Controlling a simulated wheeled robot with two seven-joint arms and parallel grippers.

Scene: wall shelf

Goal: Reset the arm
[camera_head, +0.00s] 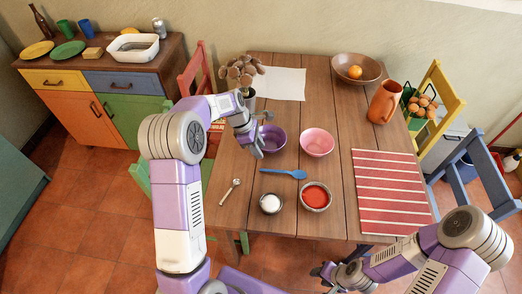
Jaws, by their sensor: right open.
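My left arm (180,215) reaches up from the bottom left and bends over the wooden table. My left gripper (261,139) is at the left edge of the purple bowl (273,137). Whether its fingers are apart or touch the bowl is too small to tell. My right arm (430,258) comes in from the bottom right. My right gripper (322,272) is open and empty, low in front of the table's front edge.
Chairs stand at both sides.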

